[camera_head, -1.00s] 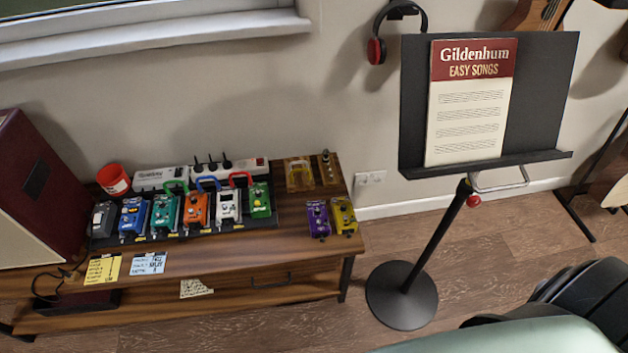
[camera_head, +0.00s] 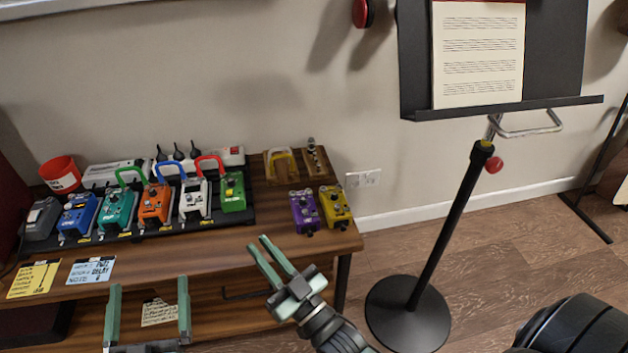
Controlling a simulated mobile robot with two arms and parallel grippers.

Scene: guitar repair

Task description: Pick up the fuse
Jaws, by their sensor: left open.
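I cannot make out a fuse for certain. The red cup (camera_head: 60,174) with a white label stands at the back left of the wooden table; its inside is hard to see. My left gripper (camera_head: 149,284) is open and empty, upright in front of the table's front edge. My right gripper (camera_head: 260,243) is in front of the table's right part, pointing up and left, with a narrow gap between its fingers and nothing seen in it.
A purple pedal (camera_head: 304,212) and a yellow pedal (camera_head: 335,207) stand at the right. Two notes lie at the front left. A music stand (camera_head: 447,240) stands right of the table.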

